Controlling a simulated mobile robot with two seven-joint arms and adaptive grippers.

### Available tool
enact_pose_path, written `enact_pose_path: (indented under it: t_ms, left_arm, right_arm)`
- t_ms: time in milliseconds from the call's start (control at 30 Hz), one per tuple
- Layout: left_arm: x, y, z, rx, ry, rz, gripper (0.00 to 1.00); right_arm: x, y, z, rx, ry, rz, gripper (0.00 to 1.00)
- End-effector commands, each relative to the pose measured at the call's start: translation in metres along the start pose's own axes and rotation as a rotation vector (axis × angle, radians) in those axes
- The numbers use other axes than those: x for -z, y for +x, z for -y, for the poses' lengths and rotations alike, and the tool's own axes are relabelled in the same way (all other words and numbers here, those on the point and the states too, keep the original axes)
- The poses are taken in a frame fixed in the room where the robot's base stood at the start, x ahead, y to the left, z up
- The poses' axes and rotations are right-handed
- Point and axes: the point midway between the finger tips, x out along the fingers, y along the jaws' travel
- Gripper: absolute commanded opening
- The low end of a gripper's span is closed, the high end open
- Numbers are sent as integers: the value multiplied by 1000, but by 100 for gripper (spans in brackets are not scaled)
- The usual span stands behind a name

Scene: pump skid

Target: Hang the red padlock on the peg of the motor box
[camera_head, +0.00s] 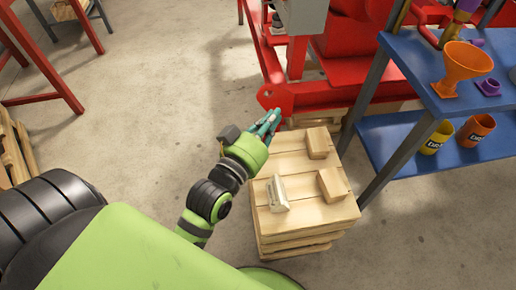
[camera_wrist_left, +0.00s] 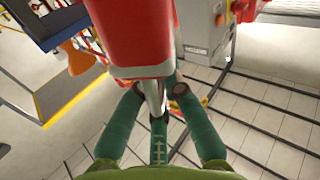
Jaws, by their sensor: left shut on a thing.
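The red padlock (camera_wrist_left: 130,30) fills the top middle of the left wrist view, its silver shackle (camera_wrist_left: 155,97) pointing down between my fingers. My left gripper (camera_head: 269,121) is shut on it; its green fingers also show in the left wrist view (camera_wrist_left: 157,105). In the head view the padlock cannot be made out at the fingertips, which are beside the end of the red skid frame. A grey box (camera_head: 302,14), likely the motor box, stands on the skid at the top, apart from the gripper. A grey box (camera_wrist_left: 203,35) also shows in the wrist view. I cannot make out its peg.
A wooden pallet stack (camera_head: 285,222) with wooden blocks and a pale object lies below and right of the gripper. The red skid frame (camera_head: 325,100) is close by. A blue shelf (camera_head: 405,58) with an orange funnel (camera_head: 463,66) stands at right. Floor at left is open.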

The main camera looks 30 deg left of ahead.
Motion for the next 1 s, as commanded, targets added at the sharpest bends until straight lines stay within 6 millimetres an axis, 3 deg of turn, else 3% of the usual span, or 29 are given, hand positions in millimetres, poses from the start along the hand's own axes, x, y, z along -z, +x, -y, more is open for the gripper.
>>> enact_pose_path:
  t_ms: [33, 167, 500, 700, 1000]
  left_arm:
    - [-20, 4, 4, -7, 1, -2, 0]
    - [-44, 12, 8, -22, 1, 0, 0]
    - [-102, 34, 17, -60, 7, 9, 0]
    - [-122, 42, 20, -76, 9, 13, 0]
    - [-126, 46, 21, -82, 11, 17, 0]
  right_arm:
    - [8, 9, 0, -1, 2, -13, 40]
    - [29, 2, -2, -3, 6, -34, 40]
    - [59, -37, -5, -12, 15, -87, 40]
    - [61, -61, -6, -16, 18, -108, 40]
    - [60, -76, -7, -17, 19, -114, 40]
